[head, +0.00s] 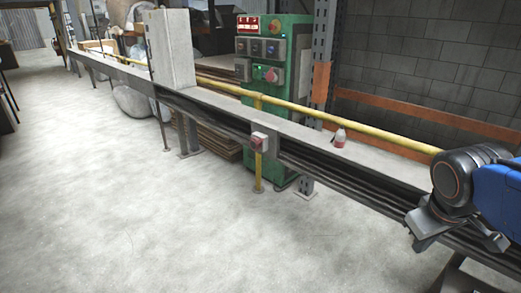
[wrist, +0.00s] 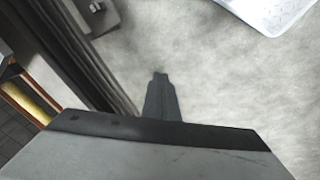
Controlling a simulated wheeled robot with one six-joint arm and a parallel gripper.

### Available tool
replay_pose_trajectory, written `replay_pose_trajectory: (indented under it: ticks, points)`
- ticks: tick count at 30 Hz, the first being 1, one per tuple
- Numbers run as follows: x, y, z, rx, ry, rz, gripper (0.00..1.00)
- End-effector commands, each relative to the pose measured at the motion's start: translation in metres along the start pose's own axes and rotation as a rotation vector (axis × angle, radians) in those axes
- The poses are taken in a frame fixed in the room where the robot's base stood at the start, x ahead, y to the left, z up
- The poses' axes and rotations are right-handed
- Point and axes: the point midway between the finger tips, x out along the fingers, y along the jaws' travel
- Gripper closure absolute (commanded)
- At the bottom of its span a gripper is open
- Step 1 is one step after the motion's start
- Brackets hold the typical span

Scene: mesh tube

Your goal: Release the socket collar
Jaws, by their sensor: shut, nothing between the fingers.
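I cannot pick out a socket collar with certainty in either view. A small red and white bottle-shaped piece (head: 339,138) stands upright on the grey ledge (head: 312,134) in the head view; it is too small to tell more. My gripper (wrist: 160,76) shows in the wrist view with its narrow dark fingers together, shut and empty, over the pale floor. In the head view my blue arm comes in at the right edge, with its dark wrist by the right end of the ledge, well apart from the red and white piece.
A yellow rail (head: 385,137) runs behind the ledge. A green control cabinet (head: 271,98) stands behind it. A tall grey box (head: 172,50) stands farther left. The floor (head: 130,210) in front is clear.

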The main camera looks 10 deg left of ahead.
Motion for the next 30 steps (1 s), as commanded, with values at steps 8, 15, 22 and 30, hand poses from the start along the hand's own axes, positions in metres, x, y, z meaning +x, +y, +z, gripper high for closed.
replay_pose_trajectory:
  ticks: [8,15,22,30]
  points:
    - [0.013,0.033,-0.066,-0.376,-0.161,0.135,1.0]
    - [0.028,0.052,-0.135,-0.694,-0.299,0.254,1.0]
    - [0.046,0.055,-0.209,-0.993,-0.434,0.372,1.0]
    - [0.074,0.036,-0.304,-1.33,-0.6,0.522,1.0]
